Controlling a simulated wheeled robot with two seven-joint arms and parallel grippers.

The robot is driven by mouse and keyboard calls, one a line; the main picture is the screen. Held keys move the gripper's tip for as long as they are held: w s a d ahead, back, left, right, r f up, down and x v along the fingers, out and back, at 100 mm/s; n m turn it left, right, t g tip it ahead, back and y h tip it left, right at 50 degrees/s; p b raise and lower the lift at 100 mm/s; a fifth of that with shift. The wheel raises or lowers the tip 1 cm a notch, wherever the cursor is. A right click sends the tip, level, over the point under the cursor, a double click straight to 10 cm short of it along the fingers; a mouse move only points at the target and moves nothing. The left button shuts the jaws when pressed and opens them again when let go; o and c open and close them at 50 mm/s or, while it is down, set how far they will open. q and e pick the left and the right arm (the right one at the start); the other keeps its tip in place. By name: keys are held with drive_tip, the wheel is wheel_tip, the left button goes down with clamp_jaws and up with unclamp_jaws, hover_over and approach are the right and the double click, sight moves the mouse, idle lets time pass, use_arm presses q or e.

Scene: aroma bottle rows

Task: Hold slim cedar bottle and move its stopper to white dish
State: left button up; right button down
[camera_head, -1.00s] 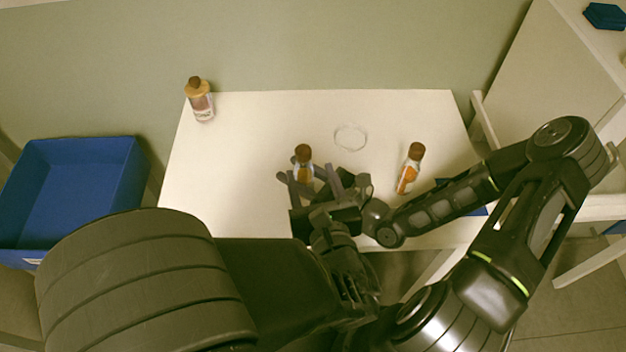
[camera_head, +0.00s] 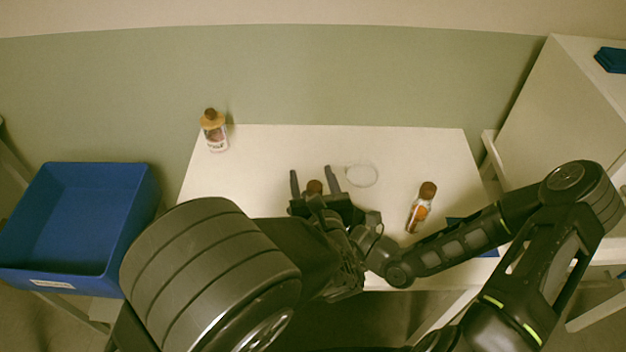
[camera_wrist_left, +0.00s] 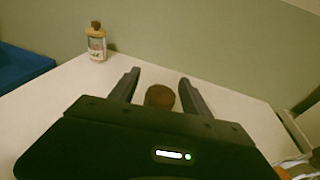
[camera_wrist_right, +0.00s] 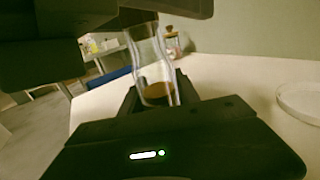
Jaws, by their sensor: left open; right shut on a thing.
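The slim bottle (camera_wrist_right: 148,58), clear glass with a little brown liquid, stands between the fingers of my right gripper (camera_wrist_right: 158,98), which is shut on it. Its brown round stopper (camera_head: 314,187) shows in the head view, with the bottle body hidden below by my left gripper. My left gripper (camera_head: 314,180) is open, its fingers on either side of the stopper. In the left wrist view the stopper (camera_wrist_left: 160,96) lies between the open fingers, with gaps visible. The white dish (camera_head: 361,175) lies empty on the table, right of the stopper; it also shows in the right wrist view (camera_wrist_right: 302,101).
A wider bottle with a brown stopper (camera_head: 214,132) stands at the table's back left corner. A blue bin (camera_head: 75,225) is left of the white table (camera_head: 270,150).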

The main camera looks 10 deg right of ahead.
use_arm(q)
drive_tip(key=shift+c, duration=0.5)
clamp_jaws()
drive_tip(key=shift+r, duration=0.3)
idle(1.0)
drive_tip(key=shift+r, duration=0.8)
drive_tip(key=shift+r, duration=0.1)
use_arm(e)
drive_tip(key=c, duration=0.8)
unclamp_jaws()
use_arm(q)
wheel_tip(320, 180, up, 4)
drive_tip(key=shift+f, duration=0.1)
